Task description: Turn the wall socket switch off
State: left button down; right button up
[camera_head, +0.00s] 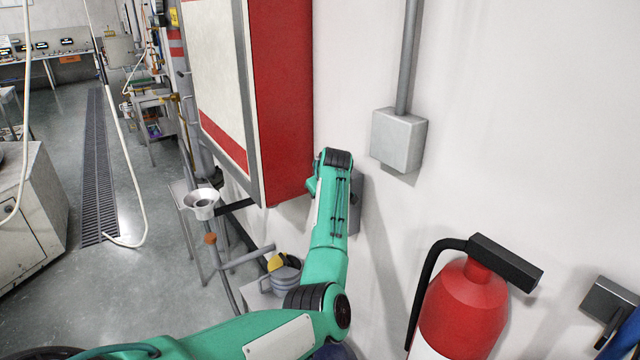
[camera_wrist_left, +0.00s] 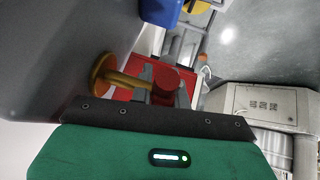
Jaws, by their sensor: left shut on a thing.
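The wall socket appears as a grey box (camera_head: 355,205) on the white wall, mostly hidden behind my teal left arm. In the left wrist view its grey side (camera_wrist_left: 60,50) fills the upper left. A brass lever (camera_wrist_left: 128,78) sticks out from a round brass disc on it and ends in a red knob (camera_wrist_left: 166,84). My left gripper (camera_wrist_left: 165,92) has its grey fingers on either side of the red knob and is shut on it. The fingertips are hidden in the head view. My right gripper is in neither view.
A red and white cabinet (camera_head: 278,100) hangs left of the arm. A grey junction box (camera_head: 398,140) with a conduit is to the right. A red fire extinguisher (camera_head: 462,310) stands lower right. A small grey wall box (camera_head: 608,300) is at the right edge.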

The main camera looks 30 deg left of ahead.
pick_arm(q)
jog(key=shift+h+p, duration=0.5)
jog(key=shift+h, duration=0.1)
jog(key=c, duration=1.3)
grip_release()
jog(key=shift+f, duration=0.1)
jog(key=shift+c, duration=0.2)
jog(key=b+v, duration=0.4)
jog(key=v, duration=0.9)
jog(key=shift+d+r, duration=0.2)
jog(key=shift+r, duration=0.25)
